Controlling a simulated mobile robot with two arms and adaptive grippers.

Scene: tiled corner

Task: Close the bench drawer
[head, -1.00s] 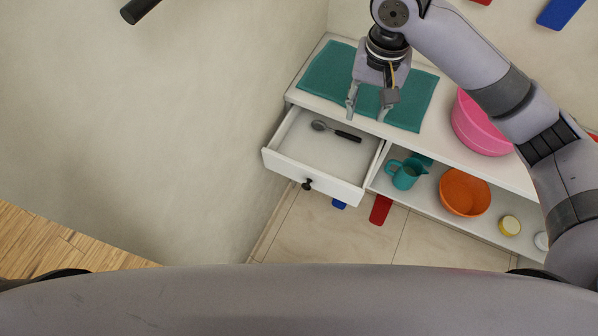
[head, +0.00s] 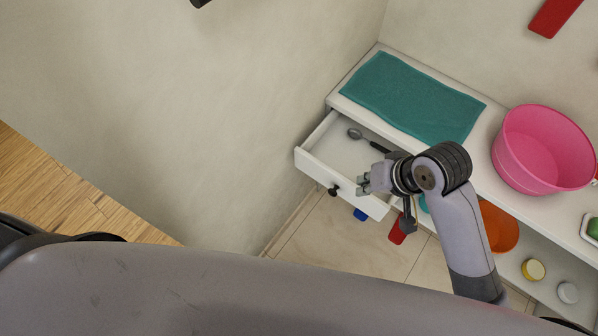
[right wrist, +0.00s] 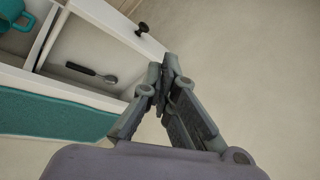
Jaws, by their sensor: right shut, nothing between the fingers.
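The white bench drawer (head: 312,167) stands open, pulled out from the left end of the white bench (head: 335,98). Its dark knob (head: 333,191) is on the front panel. A dark-handled spoon (head: 355,134) lies inside, also seen in the right wrist view (right wrist: 82,68). My right gripper (head: 364,183) is shut and empty, close to the right part of the drawer front. In the right wrist view its fingertips (right wrist: 165,70) overlap the end of the front panel, past the knob (right wrist: 141,29); I cannot tell whether they touch it. My arm hides the drawer's right side. My left gripper is not in view.
On the bench top are a teal cloth (head: 410,98) and a pink tub (head: 540,150). An orange bowl (head: 499,228) and small jars (head: 533,270) are on the lower shelf. A wall (head: 200,110) borders the drawer's left. Tiled floor (head: 320,228) in front is mostly clear.

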